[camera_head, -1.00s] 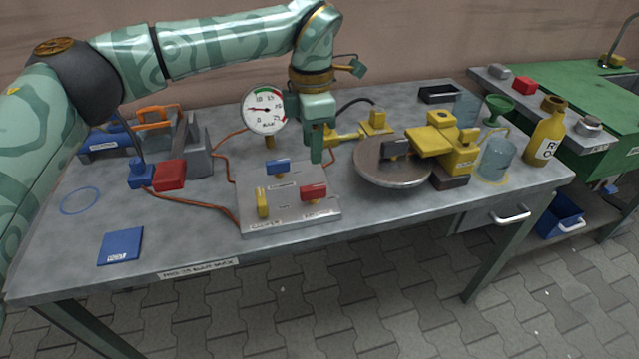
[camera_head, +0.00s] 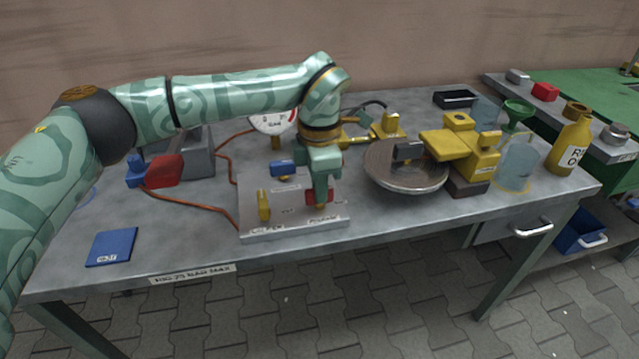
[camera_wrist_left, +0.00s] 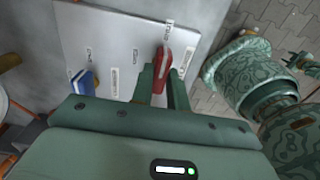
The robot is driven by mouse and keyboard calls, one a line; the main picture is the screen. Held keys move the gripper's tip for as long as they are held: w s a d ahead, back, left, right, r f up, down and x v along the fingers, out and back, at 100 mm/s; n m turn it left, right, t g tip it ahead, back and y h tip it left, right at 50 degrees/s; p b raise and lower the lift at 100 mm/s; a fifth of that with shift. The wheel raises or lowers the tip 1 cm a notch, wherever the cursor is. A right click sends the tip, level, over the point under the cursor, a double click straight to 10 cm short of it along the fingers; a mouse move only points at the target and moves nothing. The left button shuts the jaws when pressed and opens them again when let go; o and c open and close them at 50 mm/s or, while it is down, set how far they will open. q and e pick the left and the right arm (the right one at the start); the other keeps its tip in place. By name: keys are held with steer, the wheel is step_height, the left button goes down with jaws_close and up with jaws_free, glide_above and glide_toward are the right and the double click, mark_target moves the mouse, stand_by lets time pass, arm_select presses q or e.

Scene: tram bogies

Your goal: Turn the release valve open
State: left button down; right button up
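A grey valve panel (camera_head: 275,233) lies on the bench with three coloured handles. The red handle (camera_head: 329,196) is at its right, the yellow handle (camera_head: 264,205) at its front left, the blue handle (camera_head: 283,169) at its back. Small labels stand beside them; I cannot read clearly which says release. My left gripper (camera_head: 321,198) points down over the red handle and partly hides it. In the left wrist view the red handle (camera_wrist_left: 162,70) lies between the fingertips (camera_wrist_left: 161,88), which stand apart with a gap visible.
Behind my left gripper a pressure gauge (camera_head: 272,123) is partly hidden by my arm. A round metal disc (camera_head: 405,180) and a yellow fixture (camera_head: 459,143) stand right of the panel. A blue pad (camera_head: 111,247) lies front left, with bare bench around it.

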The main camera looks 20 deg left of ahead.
steer(key=shift+w+r, duration=0.1)
arm_select(q)
steer(key=shift+r+p, duration=0.1)
steer(key=shift+p, duration=0.2)
steer(key=shift+r+n+p, duration=0.1)
steer(key=shift+n+p, duration=0.2)
steer(key=n+p, duration=0.1)
steer(key=p, duration=0.1)
steer(key=n+p, duration=0.2)
steer(key=shift+r, duration=0.25)
steer(key=n+p, duration=0.5)
steer(key=shift+f+p, duration=0.1)
steer(key=shift+p, duration=0.25)
steer(key=n+p, duration=0.3)
steer(key=n, duration=0.1)
steer(key=shift+f+n, duration=0.1)
steer(key=shift+n, duration=0.3)
steer(key=shift+f+n+p, duration=0.15)
steer(key=shift+n+p, duration=1.25)
steer(key=shift+n, duration=0.9)
arm_select(e)
steer(key=w+a+r+t, duration=0.1)
steer(key=w+r, duration=0.1)
steer(key=r, duration=0.4)
steer(key=w+a+r+m+t, duration=0.1)
steer(key=r, duration=0.6)
steer(key=shift+w+a+r+y, duration=0.25)
steer(key=shift+w+r+y, duration=0.05)
steer(key=shift+w, duration=0.05)
